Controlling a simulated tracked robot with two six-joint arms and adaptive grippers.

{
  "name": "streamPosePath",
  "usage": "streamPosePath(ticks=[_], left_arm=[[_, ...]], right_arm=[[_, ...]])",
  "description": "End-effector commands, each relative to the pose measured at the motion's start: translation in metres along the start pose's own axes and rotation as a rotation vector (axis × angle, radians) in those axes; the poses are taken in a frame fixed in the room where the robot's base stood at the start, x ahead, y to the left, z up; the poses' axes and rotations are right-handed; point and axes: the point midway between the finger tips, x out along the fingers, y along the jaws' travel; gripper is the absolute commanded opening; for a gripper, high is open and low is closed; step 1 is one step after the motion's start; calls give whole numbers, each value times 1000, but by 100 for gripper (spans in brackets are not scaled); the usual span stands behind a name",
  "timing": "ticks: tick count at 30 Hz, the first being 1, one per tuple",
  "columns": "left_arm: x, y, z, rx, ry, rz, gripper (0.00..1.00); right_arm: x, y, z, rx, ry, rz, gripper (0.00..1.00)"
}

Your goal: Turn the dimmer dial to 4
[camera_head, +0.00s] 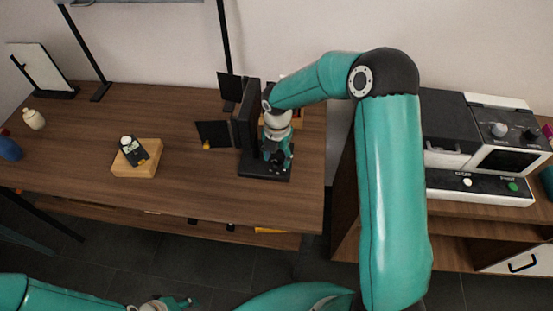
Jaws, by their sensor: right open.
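A black panel lamp (246,115) with open flaps stands upright on a dark base (264,175) near the right end of the wooden table. My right gripper (279,160) is open and points down right beside the panel's right side, low over the base. I cannot make out a dimmer dial or its numbers on the lamp; the gripper and arm cover that side. I cannot tell whether the fingers touch anything. My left gripper (178,303) is low at the bottom edge, in front of the table and away from the lamp; its jaw opening is unclear.
A wooden block (137,171) with a small dark meter (136,151) stands left of the lamp. A white bottle (34,119) and a white panel (38,66) are farther left. A machine with knobs (484,145) stands on the right cabinet.

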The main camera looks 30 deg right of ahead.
Motion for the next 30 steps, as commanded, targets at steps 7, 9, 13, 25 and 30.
streamPosePath(ticks=[7, 9, 13, 25, 30], left_arm=[[-1, 0, 0, 0, 0, 0, 40], [-1, 0, 0, 0, 0, 0, 40], [-1, 0, 0, 0, 0, 0, 40], [-1, 0, 0, 0, 0, 0, 40], [-1, 0, 0, 0, 0, 0, 40]], right_arm=[[18, 0, 0, 1, 1, 0, 55], [18, 0, 0, 1, 0, 0, 55], [18, 0, 0, 1, 0, 1, 55], [18, 0, 0, 1, 0, 1, 0], [18, 0, 0, 4, 0, 1, 0]])
